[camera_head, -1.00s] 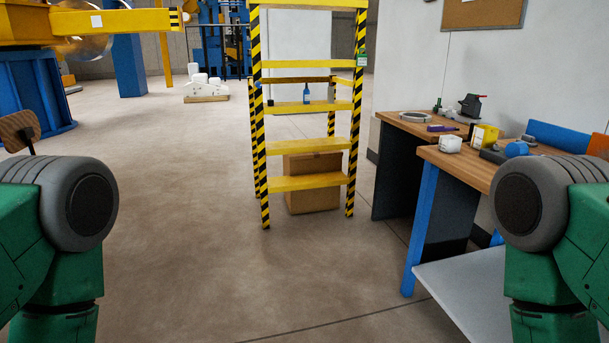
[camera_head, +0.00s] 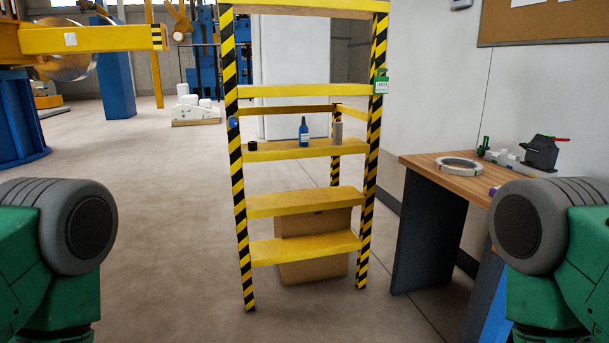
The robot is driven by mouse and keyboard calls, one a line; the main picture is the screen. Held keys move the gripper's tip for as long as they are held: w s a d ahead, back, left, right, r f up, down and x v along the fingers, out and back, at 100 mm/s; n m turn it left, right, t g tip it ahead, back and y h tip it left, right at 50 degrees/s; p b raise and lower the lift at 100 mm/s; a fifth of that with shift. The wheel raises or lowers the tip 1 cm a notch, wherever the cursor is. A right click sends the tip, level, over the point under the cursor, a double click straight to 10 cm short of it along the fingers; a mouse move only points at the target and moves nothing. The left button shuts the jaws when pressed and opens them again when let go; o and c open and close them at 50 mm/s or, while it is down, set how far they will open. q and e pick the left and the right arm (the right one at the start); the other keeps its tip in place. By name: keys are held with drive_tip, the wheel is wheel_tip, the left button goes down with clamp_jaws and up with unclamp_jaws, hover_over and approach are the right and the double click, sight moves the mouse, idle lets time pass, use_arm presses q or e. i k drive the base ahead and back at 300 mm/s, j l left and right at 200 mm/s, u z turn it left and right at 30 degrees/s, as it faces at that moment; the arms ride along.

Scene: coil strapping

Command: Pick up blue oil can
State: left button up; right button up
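A small blue bottle-shaped can (camera_head: 304,131) with a narrow neck and a pale label stands upright on a shelf of the yellow and black striped rack (camera_head: 290,150), straight ahead. A grey cylinder (camera_head: 337,132) stands to its right and a small dark round item (camera_head: 252,146) lies to its left on the same shelf. Only my green and grey arm parts show at the left and right edges. Both my grippers are out of view, so nothing shows of their state.
A cardboard box (camera_head: 313,222) sits on the floor behind the rack's lower steps. A wooden-topped bench (camera_head: 455,178) with a tape roll (camera_head: 458,164) and a dark tool (camera_head: 543,152) stands at the right. The floor (camera_head: 170,220) ahead and to the left is clear.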

sight(303, 128)
drive_tip(key=i, duration=0.6)
drive_tip(key=i+l+z, duration=0.15)
drive_tip(key=i, duration=0.4)
